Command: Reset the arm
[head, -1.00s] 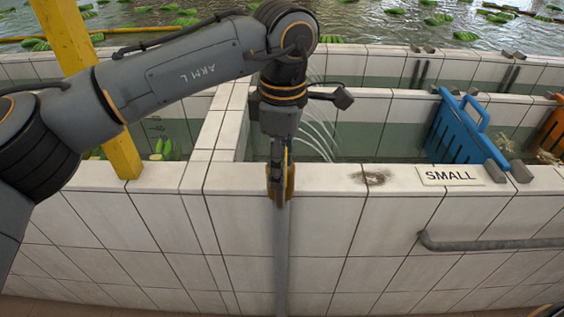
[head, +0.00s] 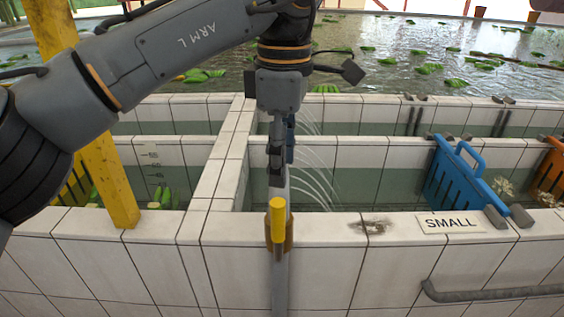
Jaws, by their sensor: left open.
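My left arm (head: 190,45) comes in from the left and bends down at its wrist. My left gripper (head: 277,165) points down over the front tiled wall, seen edge-on, so its finger gap is hard to see; it is open. Below it, a yellow handle (head: 277,218) stands at an orange-brown bracket on a grey upright pipe (head: 280,285) at the wall. The gripper is above the handle and appears clear of it. My right gripper is not in view.
Tiled basins with water lie behind the front wall (head: 390,255). A yellow post (head: 108,180) stands at left. Green bunches (head: 430,69) float beyond.

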